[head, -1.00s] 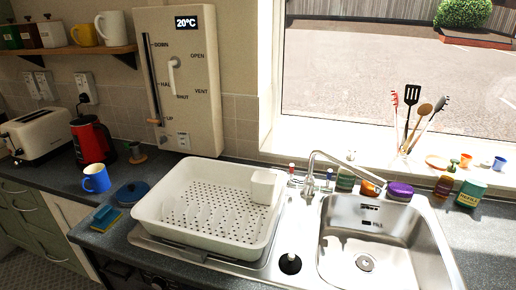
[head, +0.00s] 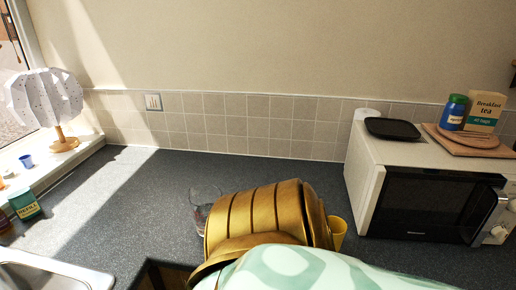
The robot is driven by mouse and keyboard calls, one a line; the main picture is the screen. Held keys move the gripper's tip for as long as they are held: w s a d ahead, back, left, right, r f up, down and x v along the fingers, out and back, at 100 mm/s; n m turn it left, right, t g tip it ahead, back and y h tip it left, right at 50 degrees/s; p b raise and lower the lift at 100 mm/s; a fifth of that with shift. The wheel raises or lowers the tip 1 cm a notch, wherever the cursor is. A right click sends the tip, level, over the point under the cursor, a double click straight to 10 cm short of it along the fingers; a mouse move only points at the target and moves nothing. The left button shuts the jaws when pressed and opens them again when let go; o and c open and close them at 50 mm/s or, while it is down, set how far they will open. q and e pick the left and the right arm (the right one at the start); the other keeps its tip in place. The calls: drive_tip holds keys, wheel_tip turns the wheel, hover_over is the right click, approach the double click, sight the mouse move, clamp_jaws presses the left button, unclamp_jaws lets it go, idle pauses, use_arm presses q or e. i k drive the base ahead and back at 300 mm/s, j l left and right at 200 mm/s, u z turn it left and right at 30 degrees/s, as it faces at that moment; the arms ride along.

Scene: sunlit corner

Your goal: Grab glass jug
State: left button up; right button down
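A clear glass vessel, likely the glass jug (head: 199,204), stands on the dark worktop in the head view, left of centre. Its right side is hidden behind a large gold and pale green part that looks like my own arm. I cannot make out its handle or its full shape. That arm part comes in from the bottom and covers the worktop right of the glass. Neither of my grippers shows, so I cannot tell where their fingers are.
A yellow cup (head: 338,231) is partly hidden right of the arm part. A white microwave (head: 364,190) stands at the right, with a black tray (head: 392,129) on it. The sink (head: 50,272) is at lower left. The worktop (head: 130,205) left of the glass is clear.

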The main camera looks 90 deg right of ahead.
sight(198, 196)
drive_tip(key=z, duration=2.9)
